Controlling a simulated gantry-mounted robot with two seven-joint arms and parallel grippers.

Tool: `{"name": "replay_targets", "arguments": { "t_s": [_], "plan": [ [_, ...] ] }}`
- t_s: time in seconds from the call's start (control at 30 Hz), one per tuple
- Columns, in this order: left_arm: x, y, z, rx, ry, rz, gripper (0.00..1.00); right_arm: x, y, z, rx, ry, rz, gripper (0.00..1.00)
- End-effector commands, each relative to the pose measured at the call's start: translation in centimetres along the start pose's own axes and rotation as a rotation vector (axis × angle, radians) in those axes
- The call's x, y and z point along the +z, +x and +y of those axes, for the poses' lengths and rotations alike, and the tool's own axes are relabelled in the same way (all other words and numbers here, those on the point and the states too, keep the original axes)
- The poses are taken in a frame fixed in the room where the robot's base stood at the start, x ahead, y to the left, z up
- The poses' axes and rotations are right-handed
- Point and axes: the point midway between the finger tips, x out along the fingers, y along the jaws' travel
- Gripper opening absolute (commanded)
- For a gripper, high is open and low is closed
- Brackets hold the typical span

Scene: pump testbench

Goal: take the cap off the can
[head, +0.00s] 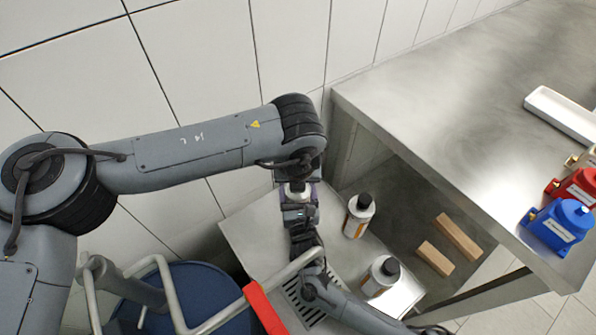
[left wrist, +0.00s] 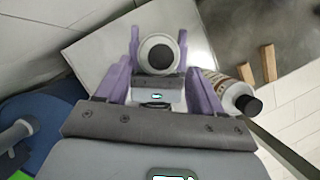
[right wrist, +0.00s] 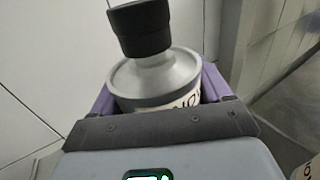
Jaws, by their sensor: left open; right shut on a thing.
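The can (right wrist: 160,84) stands between the purple fingers of my right gripper (right wrist: 158,92), which is shut on its body. Its black cap (right wrist: 140,27) sits on the neck in the right wrist view. In the left wrist view I look down on the cap (left wrist: 157,54) and the can's pale round top. My left gripper (left wrist: 159,40) is open, its purple fingers on either side of the can's top in that view. No left finger shows at the cap in the right wrist view. In the head view the arms largely hide the can.
Two more black-capped bottles (head: 358,217) (head: 379,279) stand on the small metal table (head: 250,228). Wooden blocks (head: 457,238) lie to the right. A large metal bench (head: 430,95) is at the right, with blue (head: 558,228) and red (head: 575,188) parts. A blue barrel (head: 205,285) stands at the lower left.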

Motion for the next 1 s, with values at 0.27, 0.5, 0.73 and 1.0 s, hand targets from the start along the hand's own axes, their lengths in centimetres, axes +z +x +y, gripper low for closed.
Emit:
{"name": "replay_targets", "arguments": {
  "t_s": [0.27, 0.5, 0.73, 1.0],
  "plan": [
    [-0.1, 3.4, 0.0, 0.001, 0.000, 0.002, 0.67, 0.0, 0.0, 0.0, 0.000, 0.000, 0.000, 0.23],
    [0.0, 4.4, 0.0, 0.000, -0.001, 0.001, 0.67, 0.0, 0.0, 0.0, 0.000, 0.000, 0.000, 0.23],
    [0.0, 4.4, 0.0, 0.000, 0.000, 0.001, 0.67, 0.0, 0.0, 0.0, 0.000, 0.000, 0.000, 0.23],
    [0.0, 4.4, 0.0, 0.000, 0.000, 0.001, 0.32, 0.0, 0.0, 0.0, 0.000, 0.000, 0.000, 0.23]
  ]
}}
